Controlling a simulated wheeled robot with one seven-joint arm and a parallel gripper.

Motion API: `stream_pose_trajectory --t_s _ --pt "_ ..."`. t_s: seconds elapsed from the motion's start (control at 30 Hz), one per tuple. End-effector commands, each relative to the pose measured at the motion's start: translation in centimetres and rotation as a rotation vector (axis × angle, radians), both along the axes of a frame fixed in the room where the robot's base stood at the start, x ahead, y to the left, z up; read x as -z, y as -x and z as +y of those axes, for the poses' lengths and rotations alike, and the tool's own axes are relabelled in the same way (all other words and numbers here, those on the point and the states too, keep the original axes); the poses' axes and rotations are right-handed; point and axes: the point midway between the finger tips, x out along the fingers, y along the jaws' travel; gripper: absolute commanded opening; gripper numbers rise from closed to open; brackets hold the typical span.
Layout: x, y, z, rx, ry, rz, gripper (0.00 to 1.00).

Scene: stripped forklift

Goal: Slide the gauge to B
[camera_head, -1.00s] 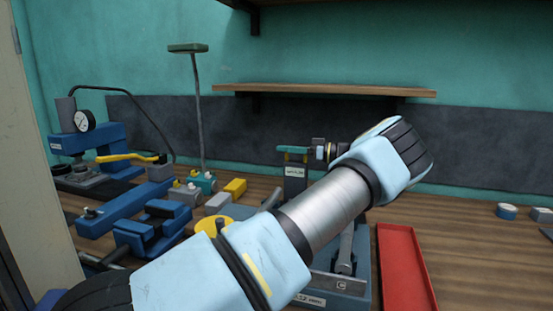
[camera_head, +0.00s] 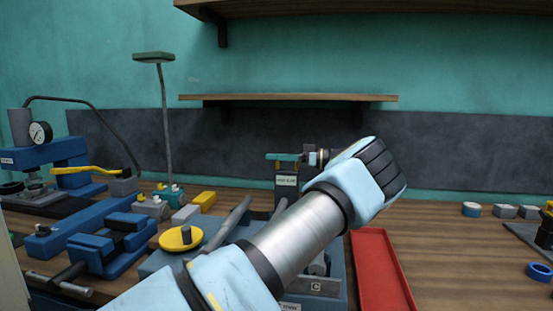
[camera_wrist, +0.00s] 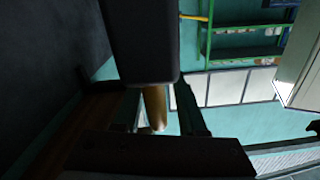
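The blue-grey fixture base (camera_head: 333,287) with a "C" plate stands at the front of the bench, partly hidden behind my arm. I cannot make out a B mark. Behind it stands a dark labelled post (camera_head: 286,181) with a teal bar (camera_head: 283,157) at its top. A dial gauge (camera_head: 40,132) sits on the blue press at left; whether it is the task's gauge I cannot tell. My gripper (camera_wrist: 150,108) shows as dark shapes in the wrist view, with a tan cylinder (camera_wrist: 155,108) between them; whether they touch it is unclear. In the head view my arm hides most of the gripper.
A red tray (camera_head: 385,278) lies right of the base. Blue clamps (camera_head: 105,245), a yellow disc (camera_head: 180,238) and small blocks crowd the left. A shelf (camera_head: 290,97) hangs behind. The bench right of the tray is mostly clear, with tape rolls and blocks farther right.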

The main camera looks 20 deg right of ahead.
Motion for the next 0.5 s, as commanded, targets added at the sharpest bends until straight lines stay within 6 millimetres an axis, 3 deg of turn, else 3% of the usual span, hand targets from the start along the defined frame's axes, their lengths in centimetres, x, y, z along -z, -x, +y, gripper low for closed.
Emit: stream_pose_trajectory --t_s 0.33,0.5 --pt "0.1 0.1 -0.3 0.003 0.001 -0.002 0.46" --pt "0.4 0.9 -2.3 0.007 0.001 -0.002 0.46"
